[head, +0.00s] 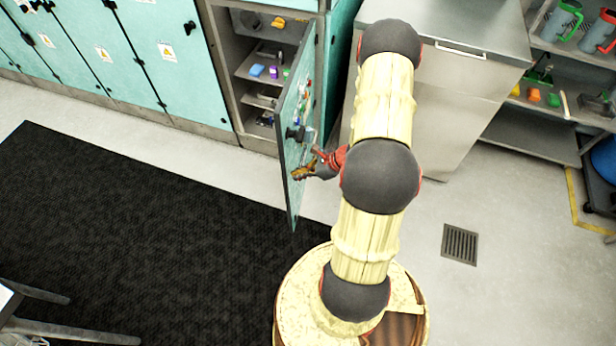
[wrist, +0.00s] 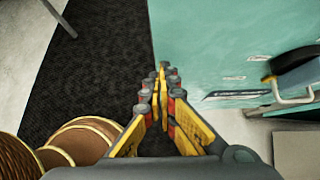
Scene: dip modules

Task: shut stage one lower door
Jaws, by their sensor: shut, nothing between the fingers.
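The teal cabinet door (head: 293,130) stands wide open in the head view, swung out from its cabinet toward me. A black handle or latch and small coloured marks show on its face. My gripper (head: 301,174) is at the lower part of the door, by its free edge. In the wrist view my gripper (wrist: 162,72) is shut and empty, with its fingertips beside the edge of the teal door (wrist: 220,50). I cannot tell whether the fingers touch the door. A dark handle with a metal loop (wrist: 290,85) shows on the door at the right.
The open cabinet (head: 243,75) holds shelves with a blue box and other small items. Closed teal doors (head: 130,50) line the wall at left. A metal cabinet (head: 440,90) stands at right. A black mat (head: 130,240) covers the floor at left. Stool legs (head: 60,325) show at lower left.

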